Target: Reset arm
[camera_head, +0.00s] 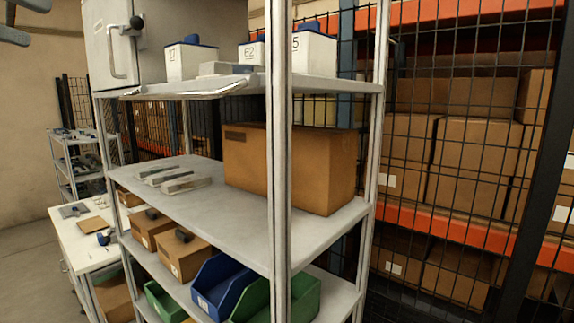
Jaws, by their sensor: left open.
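My left gripper (38,24) shows at the top left corner of the head view, cut off by the frame edge. Its two grey fingers are apart with nothing seen between them. It is in front of the plain wall, left of the grey cabinet, and appears to touch nothing. Most of my left arm is outside the view. My right gripper is not in view. No tape reel can be made out clearly.
A metal shelf rack (235,220) fills the middle. It holds numbered white bins (190,62), a large cardboard box (285,165), and blue and green bins (222,285). A white table (85,245) stands lower left. Black mesh and stacked boxes are at right.

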